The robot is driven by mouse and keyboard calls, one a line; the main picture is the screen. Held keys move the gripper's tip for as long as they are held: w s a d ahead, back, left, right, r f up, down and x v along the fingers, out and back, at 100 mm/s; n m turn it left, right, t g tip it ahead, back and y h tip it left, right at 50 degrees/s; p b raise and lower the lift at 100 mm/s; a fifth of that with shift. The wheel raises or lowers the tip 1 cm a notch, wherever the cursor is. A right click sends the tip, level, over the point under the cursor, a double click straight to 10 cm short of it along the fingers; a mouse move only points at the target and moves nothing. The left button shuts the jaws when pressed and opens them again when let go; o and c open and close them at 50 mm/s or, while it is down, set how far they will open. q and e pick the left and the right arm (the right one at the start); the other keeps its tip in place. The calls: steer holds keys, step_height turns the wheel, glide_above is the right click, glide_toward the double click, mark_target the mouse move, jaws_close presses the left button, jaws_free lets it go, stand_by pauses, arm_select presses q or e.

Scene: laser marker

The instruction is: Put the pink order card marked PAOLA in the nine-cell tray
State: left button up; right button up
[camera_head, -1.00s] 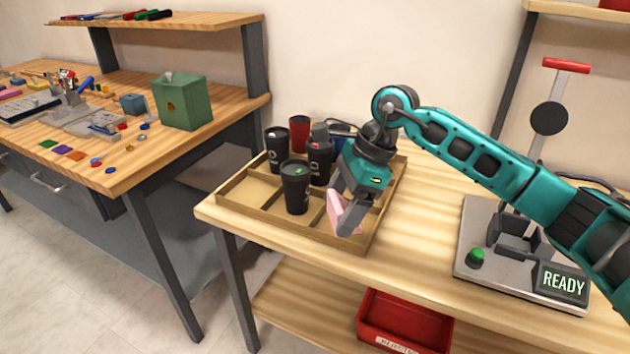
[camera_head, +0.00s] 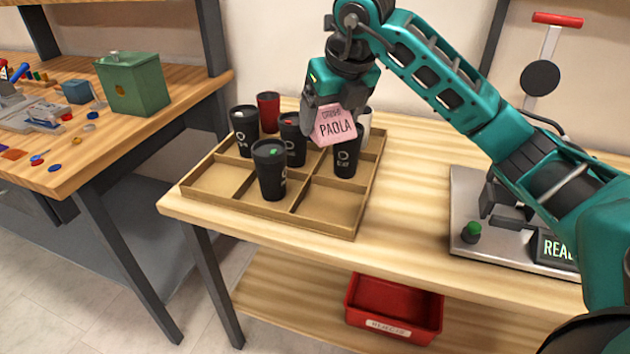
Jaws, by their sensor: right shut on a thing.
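The pink order card (camera_head: 334,126) marked PAOLA is held by my right gripper (camera_head: 334,108), its printed face toward the camera. My right gripper is shut on the card, above the back right part of the nine-cell tray (camera_head: 325,229). The tray is wooden and lies on the table. Several black cups stand in its cells; the front one (camera_head: 270,172) is in the middle of the front half and one (camera_head: 347,160) is just below the card. The front right and left cells look empty. My left gripper is not in view.
A red cup (camera_head: 268,112) and a partly hidden white cup (camera_head: 365,122) stand at the tray's back. A press with a red handle (camera_head: 557,19) stands at right. A red bin (camera_head: 395,307) sits on the lower shelf. Bare tabletop (camera_head: 415,190) lies between tray and press.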

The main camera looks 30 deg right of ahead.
step_height(320, 180, down, 12)
steer(key=shift+f+b, duration=0.1)
steer(key=shift+b, duration=0.8)
steer(key=shift+f+b, duration=0.4)
steer(key=shift+f, duration=1.85)
steer(key=shift+f, duration=0.1)
steer(key=o, duration=0.8)
steer(key=shift+c, duration=0.2)
steer(key=shift+r, duration=0.25)
steer(key=p+v, duration=0.2)
steer(key=v, duration=0.9)
steer(key=shift+s+r, duration=0.15)
steer(key=shift+r, duration=0.2)
